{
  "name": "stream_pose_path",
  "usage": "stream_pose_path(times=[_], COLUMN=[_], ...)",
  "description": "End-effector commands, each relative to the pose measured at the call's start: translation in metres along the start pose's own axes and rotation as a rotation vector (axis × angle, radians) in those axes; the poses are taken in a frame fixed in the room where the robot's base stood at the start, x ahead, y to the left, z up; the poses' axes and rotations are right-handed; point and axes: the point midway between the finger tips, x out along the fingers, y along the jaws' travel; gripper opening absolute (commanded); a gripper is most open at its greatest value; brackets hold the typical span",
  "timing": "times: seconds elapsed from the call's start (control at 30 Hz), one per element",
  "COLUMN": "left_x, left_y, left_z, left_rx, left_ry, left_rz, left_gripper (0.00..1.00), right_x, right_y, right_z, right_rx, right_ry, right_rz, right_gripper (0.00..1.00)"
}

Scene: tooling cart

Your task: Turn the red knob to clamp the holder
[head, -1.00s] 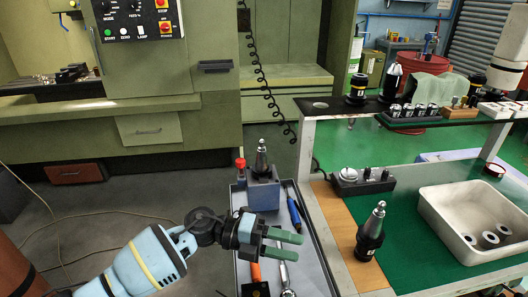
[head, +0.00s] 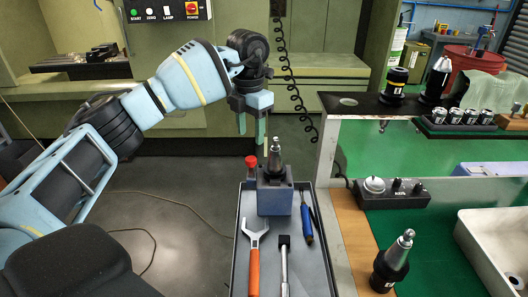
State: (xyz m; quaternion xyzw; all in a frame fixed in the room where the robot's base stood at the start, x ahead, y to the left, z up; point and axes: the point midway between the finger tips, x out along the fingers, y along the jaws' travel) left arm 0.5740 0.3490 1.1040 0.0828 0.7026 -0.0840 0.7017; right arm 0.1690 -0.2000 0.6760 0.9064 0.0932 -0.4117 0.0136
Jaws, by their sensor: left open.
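The red knob (head: 251,162) sticks up at the left side of the blue clamp block (head: 274,199), which stands on the grey cart tray. The holder (head: 275,160), a dark and silver cone-shaped tool holder, stands upright in the top of the block. My left gripper (head: 252,133) points down with its green fingers apart and nothing between them. In the picture it is just above the knob, apart from it; its exact depth over the knob is hard to tell. My right gripper is out of view.
The grey tray (head: 238,270) also holds an orange-handled wrench (head: 254,262), a blue-handled tool (head: 307,222) and a ratchet (head: 284,262). A black coiled cable hangs behind the gripper.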

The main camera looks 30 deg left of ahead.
Motion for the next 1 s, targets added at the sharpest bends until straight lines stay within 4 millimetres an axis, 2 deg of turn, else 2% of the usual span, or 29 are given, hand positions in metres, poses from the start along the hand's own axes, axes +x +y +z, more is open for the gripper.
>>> stream_pose_path(times=[0.27,0.7,1.0], left_x=[0.005,0.065,0.077], left_y=[0.002,0.001,0.001], left_z=[-0.001,-0.001,0.0], left_rx=[-0.003,-0.001,-0.001], left_ry=[0.003,0.001,-0.001], left_rz=[0.004,0.002,0.002], left_gripper=[0.49,0.49,0.49], right_x=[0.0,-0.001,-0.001], right_y=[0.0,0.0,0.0], right_z=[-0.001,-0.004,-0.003], right_rx=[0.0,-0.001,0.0], right_ry=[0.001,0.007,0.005], right_rz=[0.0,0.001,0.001], right_gripper=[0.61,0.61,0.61])
